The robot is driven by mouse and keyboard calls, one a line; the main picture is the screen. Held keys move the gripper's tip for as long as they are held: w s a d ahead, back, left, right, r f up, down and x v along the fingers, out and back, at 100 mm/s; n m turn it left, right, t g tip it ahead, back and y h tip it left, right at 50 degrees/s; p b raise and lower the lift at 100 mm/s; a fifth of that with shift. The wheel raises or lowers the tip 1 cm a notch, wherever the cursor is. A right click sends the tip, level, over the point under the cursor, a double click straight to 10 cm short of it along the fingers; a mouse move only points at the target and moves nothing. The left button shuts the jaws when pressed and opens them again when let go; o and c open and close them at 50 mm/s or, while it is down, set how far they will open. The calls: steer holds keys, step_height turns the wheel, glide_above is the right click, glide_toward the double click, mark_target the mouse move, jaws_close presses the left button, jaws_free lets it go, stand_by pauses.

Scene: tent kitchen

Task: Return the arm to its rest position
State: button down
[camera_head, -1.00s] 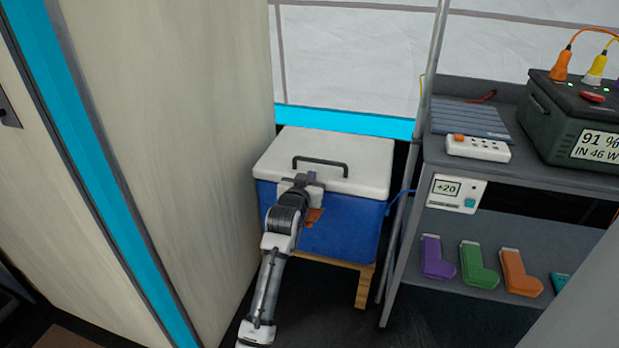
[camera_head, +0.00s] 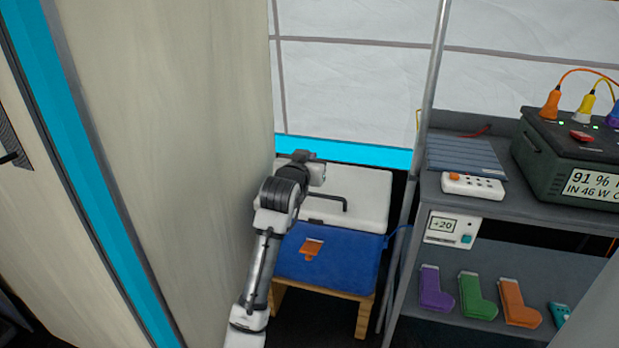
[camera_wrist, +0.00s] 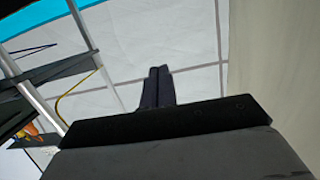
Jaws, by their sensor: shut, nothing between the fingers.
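My gripper (camera_head: 298,155) is above the back part of a cooler's white lid in the head view, at the end of my raised arm. In the wrist view its two dark fingers (camera_wrist: 157,86) are together with nothing between them. They point toward the pale tent wall. The cooler (camera_head: 335,258) has a blue body, an orange latch and a white lid with a black handle (camera_head: 335,200). My arm hides the left part of the lid and handle. I cannot tell how far the gripper is above the lid.
A tall pale panel (camera_head: 170,150) stands close on the left of my arm. A metal pole (camera_head: 428,90) and grey shelf unit (camera_head: 490,208) are on the right. They hold a power station (camera_head: 575,150), a white socket strip (camera_head: 473,186) and coloured inhalers (camera_head: 475,295).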

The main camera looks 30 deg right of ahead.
steer(key=shift+r, duration=1.55)
